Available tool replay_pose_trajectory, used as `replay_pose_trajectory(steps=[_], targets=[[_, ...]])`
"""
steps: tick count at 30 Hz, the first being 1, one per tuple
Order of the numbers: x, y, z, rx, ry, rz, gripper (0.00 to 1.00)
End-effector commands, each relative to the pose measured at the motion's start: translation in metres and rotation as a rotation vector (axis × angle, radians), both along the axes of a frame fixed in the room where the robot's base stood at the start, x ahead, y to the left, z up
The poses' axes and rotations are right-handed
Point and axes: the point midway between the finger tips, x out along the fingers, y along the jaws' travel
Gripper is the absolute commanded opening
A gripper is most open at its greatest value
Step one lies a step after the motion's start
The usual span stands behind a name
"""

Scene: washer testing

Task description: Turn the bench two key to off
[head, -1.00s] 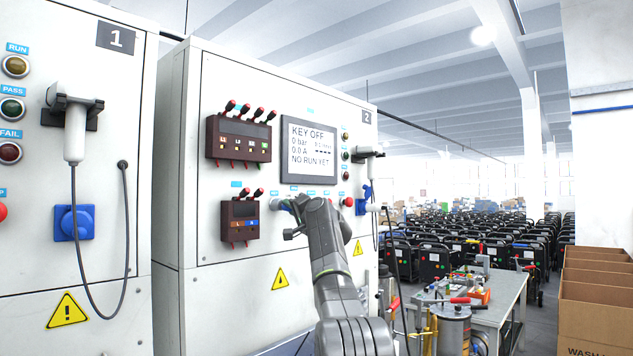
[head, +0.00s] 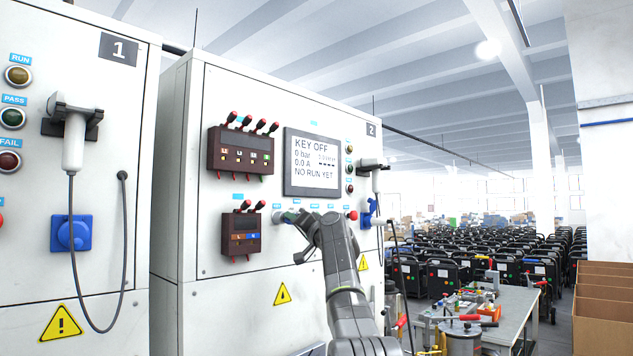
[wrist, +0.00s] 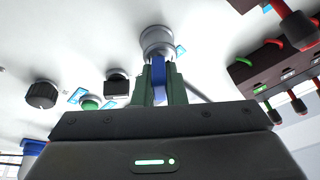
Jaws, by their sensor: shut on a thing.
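The bench two key is a blue tab (wrist: 158,72) in a round silver lock (wrist: 157,42) in the wrist view. My gripper (wrist: 160,88) is shut on the key, with one green-edged finger on each side. In the head view my gripper (head: 293,220) is at the bench two panel, and its body hides the key. Part of the lock (head: 278,216) shows grey to its left. The bench two display (head: 312,163) reads KEY OFF, 0 bar, 0.0 A, NO RUN YET.
A black knob (wrist: 40,94) and a green button (wrist: 90,103) are left of the lock in the wrist view. A brown lever block (head: 241,233) is left of my gripper. Bench one (head: 110,270) stands at left, a cluttered worktable (head: 515,310) at right.

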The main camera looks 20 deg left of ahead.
Motion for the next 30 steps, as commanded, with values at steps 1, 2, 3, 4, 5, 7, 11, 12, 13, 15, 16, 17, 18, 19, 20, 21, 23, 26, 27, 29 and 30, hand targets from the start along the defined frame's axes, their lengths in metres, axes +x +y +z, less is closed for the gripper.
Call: replay_pose_trajectory(steps=[1, 2, 3, 4, 5, 7, 11, 12, 13, 15, 16, 17, 18, 19, 20, 21, 23, 26, 27, 29, 30], targets=[[0.0011, -0.0006, 0.0, -0.006, -0.013, -0.002, 0.0], [0.001, -0.0005, -0.0002, -0.007, -0.018, -0.002, 0.0], [0.0009, -0.0004, -0.0003, -0.008, -0.023, -0.002, 0.0], [0.0009, -0.0004, -0.0004, -0.009, -0.025, -0.001, 0.0], [0.0008, -0.0004, -0.0005, -0.009, -0.025, -0.001, 0.0], [0.0007, -0.0004, -0.0006, -0.008, -0.025, -0.002, 0.0], [0.0009, -0.0003, -0.0002, -0.01, -0.028, -0.002, 0.0], [0.0012, -0.0005, 0.0002, -0.014, -0.038, -0.001, 0.0], [0.0015, -0.0006, 0.0004, -0.019, -0.051, -0.002, 0.0], [0.0019, -0.0006, 0.0014, -0.036, -0.095, -0.002, 0.0], [0.002, -0.0007, 0.0016, -0.045, -0.118, -0.002, 0.0], [0.002, -0.0005, 0.0021, -0.053, -0.141, -0.001, 0.0], [0.0023, -0.0007, 0.0025, -0.064, -0.172, -0.002, 0.0], [0.0023, -0.0008, 0.0027, -0.072, -0.195, -0.001, 0.0], [0.0023, -0.0011, 0.0028, -0.08, -0.218, -0.001, 0.0], [0.0023, -0.0011, 0.0033, -0.09, -0.246, -0.001, 0.0], [0.0024, -0.0011, 0.0031, -0.103, -0.28, -0.002, 0.0], [0.0019, -0.0006, 0.0019, -0.114, -0.312, -0.001, 0.0], [0.0017, -0.0007, 0.0014, -0.116, -0.317, -0.001, 0.0], [0.0017, -0.0006, 0.001, -0.117, -0.32, -0.002, 0.0], [0.0017, -0.0006, 0.0008, -0.117, -0.32, -0.002, 0.0]])
